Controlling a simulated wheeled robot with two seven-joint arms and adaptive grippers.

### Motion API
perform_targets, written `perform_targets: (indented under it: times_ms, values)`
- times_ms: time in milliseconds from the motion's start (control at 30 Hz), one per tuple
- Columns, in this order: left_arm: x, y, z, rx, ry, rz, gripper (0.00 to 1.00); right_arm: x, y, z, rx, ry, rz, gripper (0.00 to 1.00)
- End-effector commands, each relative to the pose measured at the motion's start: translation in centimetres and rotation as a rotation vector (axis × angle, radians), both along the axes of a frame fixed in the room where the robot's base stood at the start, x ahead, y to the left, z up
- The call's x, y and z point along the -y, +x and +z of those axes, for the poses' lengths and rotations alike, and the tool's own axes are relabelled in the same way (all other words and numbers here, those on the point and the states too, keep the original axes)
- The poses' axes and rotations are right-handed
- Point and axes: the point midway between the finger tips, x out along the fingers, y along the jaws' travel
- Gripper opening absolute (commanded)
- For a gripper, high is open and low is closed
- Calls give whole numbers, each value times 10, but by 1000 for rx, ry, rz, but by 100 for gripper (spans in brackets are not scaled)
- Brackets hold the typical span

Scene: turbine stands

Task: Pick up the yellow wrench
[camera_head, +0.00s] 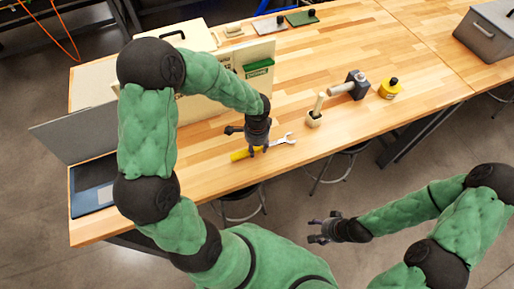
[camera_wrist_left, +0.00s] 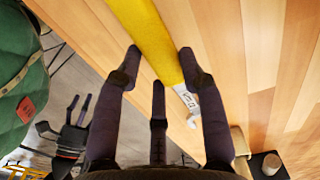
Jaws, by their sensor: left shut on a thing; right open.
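The wrench lies low over the wooden workbench's front edge, with its yellow handle (camera_head: 239,155) to the left and its silver open-ended head (camera_head: 288,138) to the right. My left gripper (camera_head: 258,150) reaches down over its middle and hides part of it. In the left wrist view, the yellow handle (camera_wrist_left: 150,35) passes between the fingers of my left gripper (camera_wrist_left: 160,65), which is shut on it. I cannot tell whether the wrench touches the bench. My right gripper (camera_head: 318,230) is open and empty, off the bench's front side, over the floor.
A grey metal case (camera_head: 487,38) is far right. A laptop (camera_head: 92,190) is at left; an upright panel (camera_head: 258,62) stands behind my left arm.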

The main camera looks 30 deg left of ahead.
Motion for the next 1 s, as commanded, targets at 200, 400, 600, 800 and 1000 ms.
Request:
perform_targets:
  times_ms: [200, 400, 600, 800, 1000]
  values:
    - [13, -1, 36, 6, 0, -5, 0, 0, 0, 9, 0, 0, 0, 65]
    - [49, -7, 80, 7, -1, -6, 0, 0, 0, 17, 0, 0, 0, 65]
    - [94, -16, 99, 4, 0, -7, 0, 0, 0, 19, 0, 0, 0, 65]
    - [123, -21, 112, 3, 0, -4, 0, 0, 0, 20, 0, 0, 0, 65]
    - [136, -24, 118, 2, -1, -1, 0, 0, 0, 21, 0, 0, 0, 65]
